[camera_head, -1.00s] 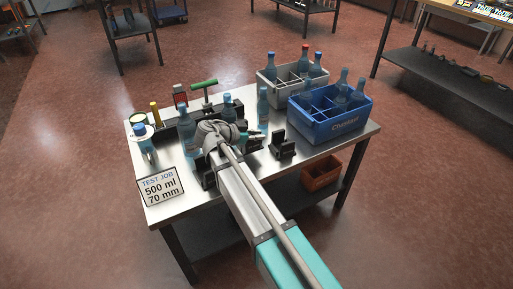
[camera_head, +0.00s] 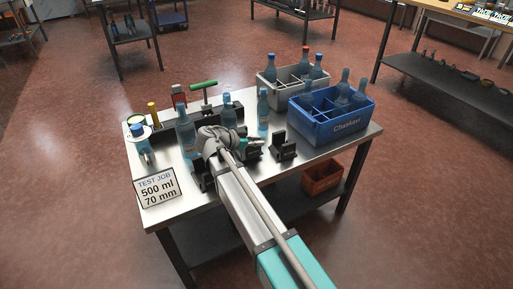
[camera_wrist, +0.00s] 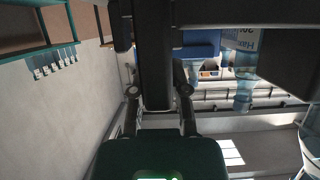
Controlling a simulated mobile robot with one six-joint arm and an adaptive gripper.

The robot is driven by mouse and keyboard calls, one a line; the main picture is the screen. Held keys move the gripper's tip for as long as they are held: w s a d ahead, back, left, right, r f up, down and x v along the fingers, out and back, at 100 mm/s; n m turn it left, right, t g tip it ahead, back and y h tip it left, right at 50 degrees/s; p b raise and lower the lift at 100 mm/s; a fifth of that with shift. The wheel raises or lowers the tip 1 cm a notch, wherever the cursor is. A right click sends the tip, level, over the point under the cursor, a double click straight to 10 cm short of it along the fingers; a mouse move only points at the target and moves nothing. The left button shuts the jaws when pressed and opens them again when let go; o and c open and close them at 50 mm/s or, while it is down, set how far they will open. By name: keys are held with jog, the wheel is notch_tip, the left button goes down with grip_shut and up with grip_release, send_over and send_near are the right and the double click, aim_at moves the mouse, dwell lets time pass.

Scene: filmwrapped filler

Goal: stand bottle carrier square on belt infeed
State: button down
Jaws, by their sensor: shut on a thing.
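In the wrist view my gripper (camera_wrist: 156,88) is shut on a dark upright bar-like part (camera_wrist: 155,50). In the head view my wrist hides the fingers and the held part over the left half of the metal bench (camera_head: 225,215). A blue crate (camera_head: 335,130) with several bottles and a grey crate (camera_head: 268,92) with bottles stand at the bench's right rear. I cannot tell which thing is the bottle carrier. A belt infeed is not clearly made out; black parts (camera_head: 285,147) stand beside my wrist.
Loose blue bottles (camera_head: 185,135) stand close around my wrist, another (camera_head: 263,112) to its right. A test job sign (camera_head: 157,188) stands at the front left. A green T-handle (camera_head: 204,85) rises behind. An orange bin (camera_head: 320,178) sits on the lower shelf. The right front bench top is clear.

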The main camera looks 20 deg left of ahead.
jog(key=shift+f+b, duration=0.3)
jog(key=shift+f, duration=0.3)
jog(key=shift+f, duration=0.15)
jog(key=c, duration=0.6)
grip_release()
jog(key=shift+c, duration=0.2)
